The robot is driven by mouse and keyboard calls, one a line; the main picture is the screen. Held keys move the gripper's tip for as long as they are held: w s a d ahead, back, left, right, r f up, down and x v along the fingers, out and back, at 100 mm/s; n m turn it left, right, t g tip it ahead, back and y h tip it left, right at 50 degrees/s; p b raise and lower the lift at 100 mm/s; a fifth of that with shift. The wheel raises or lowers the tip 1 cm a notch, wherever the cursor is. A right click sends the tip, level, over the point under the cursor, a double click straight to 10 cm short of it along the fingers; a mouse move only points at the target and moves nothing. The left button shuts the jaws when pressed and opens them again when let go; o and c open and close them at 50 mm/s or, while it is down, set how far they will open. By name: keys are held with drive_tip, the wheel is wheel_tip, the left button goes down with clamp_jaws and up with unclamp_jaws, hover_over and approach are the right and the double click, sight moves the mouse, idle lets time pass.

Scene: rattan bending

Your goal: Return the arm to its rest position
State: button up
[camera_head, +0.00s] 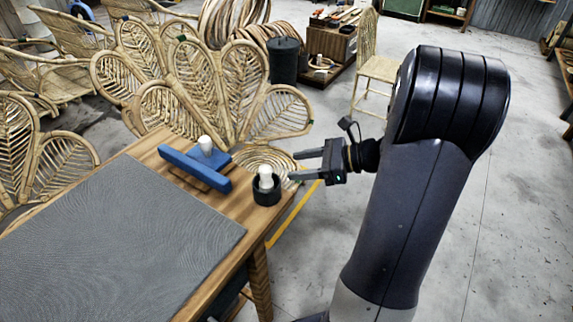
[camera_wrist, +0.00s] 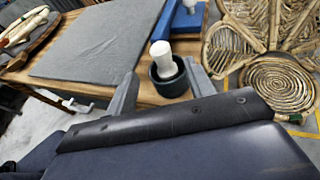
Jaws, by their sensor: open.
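My gripper (camera_head: 297,166) is open and empty. In the head view it hangs in the air just past the table's right end, with its fingers pointing left. My dark arm rises behind it on the right. A black cup (camera_head: 266,193) holding an upright white rounded piece (camera_head: 265,176) stands on the wooden table near its right corner. In the picture the fingertips are close to this cup but apart from it. In the wrist view the cup (camera_wrist: 169,84) shows between the two grey fingers, with the white piece (camera_wrist: 162,58) above it.
A blue fixture (camera_head: 182,163) with another white piece (camera_head: 206,145) sits left of the cup. A grey mat (camera_head: 110,240) covers much of the table (camera_head: 258,222). Rattan chairs (camera_head: 205,85) stand close behind it. The floor right of my arm is clear.

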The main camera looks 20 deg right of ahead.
drive_tip(key=shift+s+d+r, duration=0.1)
drive_tip(key=shift+s+d, duration=0.1)
drive_tip(key=shift+w+a, duration=0.1)
drive_tip(key=b+x, duration=0.1)
drive_tip(key=x, duration=1.1)
drive_tip(key=shift+a+f, duration=0.15)
drive_tip(key=shift+f, duration=0.1)
drive_tip(key=shift+d+r, duration=0.2)
drive_tip(key=shift+r, duration=1.45)
drive_tip(key=shift+f, duration=0.1)
